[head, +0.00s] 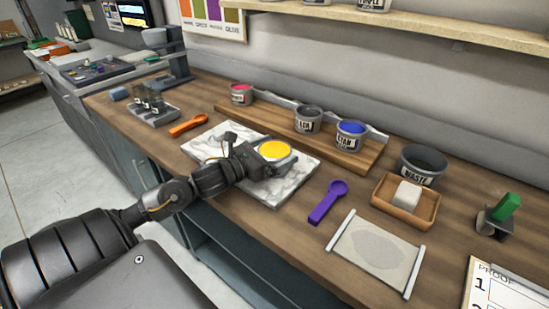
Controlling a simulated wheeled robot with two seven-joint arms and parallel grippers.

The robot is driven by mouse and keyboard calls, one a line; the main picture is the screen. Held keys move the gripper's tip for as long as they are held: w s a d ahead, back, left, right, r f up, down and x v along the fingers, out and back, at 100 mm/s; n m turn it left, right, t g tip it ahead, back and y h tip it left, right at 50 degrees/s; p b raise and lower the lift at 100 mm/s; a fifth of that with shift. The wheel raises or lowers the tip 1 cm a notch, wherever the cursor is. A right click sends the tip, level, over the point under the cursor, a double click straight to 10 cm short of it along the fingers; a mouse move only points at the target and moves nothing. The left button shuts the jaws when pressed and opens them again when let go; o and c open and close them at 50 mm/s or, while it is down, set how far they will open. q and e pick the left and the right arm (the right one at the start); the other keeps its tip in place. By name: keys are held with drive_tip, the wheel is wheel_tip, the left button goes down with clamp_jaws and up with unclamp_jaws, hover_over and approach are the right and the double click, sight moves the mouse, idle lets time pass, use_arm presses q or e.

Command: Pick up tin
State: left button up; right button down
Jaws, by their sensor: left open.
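A tin with yellow ink (274,150) is at the right part of the white marble slab (222,140). My left gripper (270,160) is at this tin, its arm coming in from the lower left. The jaws are open around or right beside the tin, and hide much of its side. Three more tins stand on the wooden rack: a pink-red one (241,94), a dark grey one (308,120) and a blue one (350,134). My right gripper is out of view.
An orange scoop (188,125) lies left of the slab, a purple scoop (328,201) right of it. A waste pot (422,165), a wooden tray (432,214) with a white block and a pale sheet (377,249) are at the right. A shelf (420,22) hangs above.

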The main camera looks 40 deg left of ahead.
use_arm(q)
drive_tip(key=c, duration=1.3)
drive_tip(key=shift+r, duration=0.1)
drive_tip(key=shift+c, duration=0.2)
drive_tip(key=shift+r, duration=0.5)
wheel_tip(320, 180, up, 2)
drive_tip(key=shift+a+r+b, duration=0.1)
drive_tip(key=shift+r+b, duration=0.05)
drive_tip(key=shift+b, duration=0.3)
drive_tip(key=s+a+r, duration=0.7)
drive_tip(key=a+r, duration=0.2)
drive_tip(key=a, duration=0.3)
drive_tip(key=shift+s+r, duration=0.15)
drive_tip(key=shift+r, duration=0.15)
